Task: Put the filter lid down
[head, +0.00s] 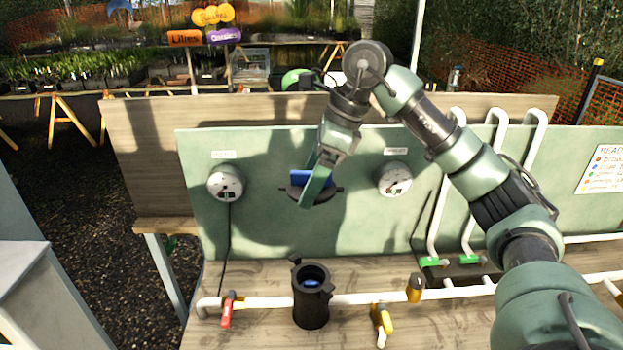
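The filter lid (329,195) is a dark disc with side tabs and a blue part on top. My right gripper (316,186) is shut on it and holds it in the air in front of the green panel. Its green finger hides part of the lid. The black filter housing (311,309) stands below, upright and open at the top, with something blue inside. The lid is apart from the housing. My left gripper is not in view.
A white pipe runs along the wooden bench (258,272), with a red-handled valve (227,309) and a yellow-handled valve (382,318) beside the housing. Two gauges, a left one (226,182) and a right one (394,179), sit on the panel (260,235). Bare bench shows behind the pipe.

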